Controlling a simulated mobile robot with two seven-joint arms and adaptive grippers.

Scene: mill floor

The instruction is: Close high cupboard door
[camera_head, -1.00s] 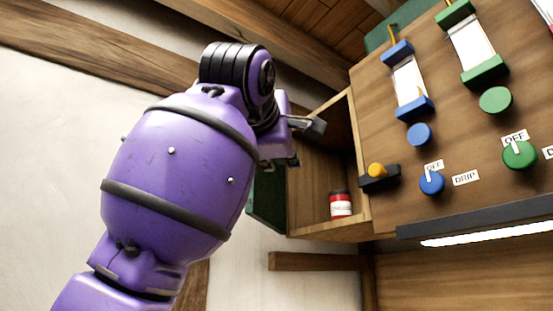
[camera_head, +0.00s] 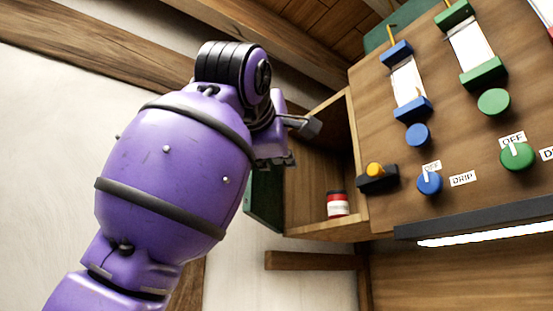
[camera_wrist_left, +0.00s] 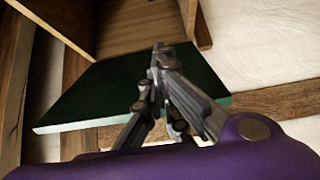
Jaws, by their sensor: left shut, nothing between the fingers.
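The high cupboard (camera_head: 355,232) is an open wooden box at the middle of the head view, with a red and white jar (camera_head: 338,205) inside. Its dark green door (camera_head: 262,206) stands open at the box's left side, partly hidden behind my left arm. In the left wrist view the door (camera_wrist_left: 90,97) is a flat green panel beyond the fingers. My left gripper (camera_head: 310,127) is in front of the cupboard opening, near the door. Its fingers (camera_wrist_left: 160,58) are shut and empty; I cannot tell whether they touch the door. My right gripper is not in view.
Right of the cupboard is a wooden panel (camera_head: 385,140) with blue and green knobs, gauges and an orange-topped switch (camera_head: 376,171). A lit strip (camera_head: 485,236) runs below it. Wooden beams (camera_head: 110,65) cross the pale wall (camera_head: 50,150) at left.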

